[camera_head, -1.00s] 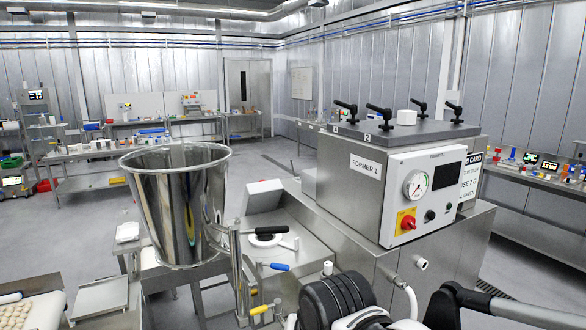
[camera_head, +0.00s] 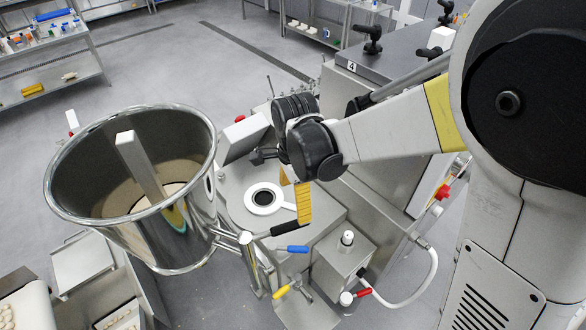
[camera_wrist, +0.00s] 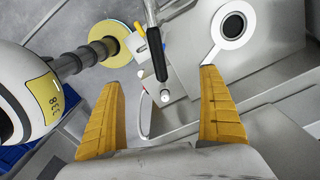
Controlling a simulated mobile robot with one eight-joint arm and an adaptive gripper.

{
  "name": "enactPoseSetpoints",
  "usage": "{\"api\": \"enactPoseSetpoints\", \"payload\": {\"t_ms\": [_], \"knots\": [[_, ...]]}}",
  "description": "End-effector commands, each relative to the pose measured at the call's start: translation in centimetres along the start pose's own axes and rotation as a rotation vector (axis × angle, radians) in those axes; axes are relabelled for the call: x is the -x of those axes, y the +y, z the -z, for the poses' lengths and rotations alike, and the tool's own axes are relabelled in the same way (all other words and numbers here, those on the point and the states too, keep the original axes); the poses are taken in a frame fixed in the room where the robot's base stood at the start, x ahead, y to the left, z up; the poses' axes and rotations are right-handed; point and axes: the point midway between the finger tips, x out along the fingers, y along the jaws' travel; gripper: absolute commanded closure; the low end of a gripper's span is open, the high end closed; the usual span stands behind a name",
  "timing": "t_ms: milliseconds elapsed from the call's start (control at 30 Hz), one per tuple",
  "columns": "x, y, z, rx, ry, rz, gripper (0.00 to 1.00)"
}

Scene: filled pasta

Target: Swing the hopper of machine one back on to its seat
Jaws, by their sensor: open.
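The steel hopper (camera_head: 190,222) of machine one is at the left in the head view, upright and swung out to the side of its seat. The seat, a white ring around a dark hole (camera_head: 281,208), lies on the steel machine top to its right; it also shows at the top of the wrist view (camera_wrist: 214,47). A post with a bar (camera_head: 246,258) stands beside the hopper. A black handle (camera_head: 288,229) extends from there; in the wrist view the handle (camera_wrist: 158,58) lies between my fingers' lines. My gripper (camera_head: 295,207) is open above the machine, its orange fingers (camera_wrist: 160,80) apart and empty. Contact with the handle cannot be told.
The former's steel housing (camera_head: 375,160) rises behind my arm. A white hose (camera_head: 425,285) loops at the right. Open floor lies behind the hopper.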

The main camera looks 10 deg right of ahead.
Motion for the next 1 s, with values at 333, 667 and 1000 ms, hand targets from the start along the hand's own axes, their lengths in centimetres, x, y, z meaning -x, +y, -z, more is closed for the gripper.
{"api": "enactPoseSetpoints", "payload": {"t_ms": [333, 667, 1000], "knots": [[-3.5, -0.1, 0.0, 0.002, 0.000, 0.002, 0.10], [-8.0, 0.0, 0.0, 0.003, 0.000, 0.002, 0.10], [-11.6, -0.1, 0.0, 0.003, 0.000, 0.002, 0.10]]}}
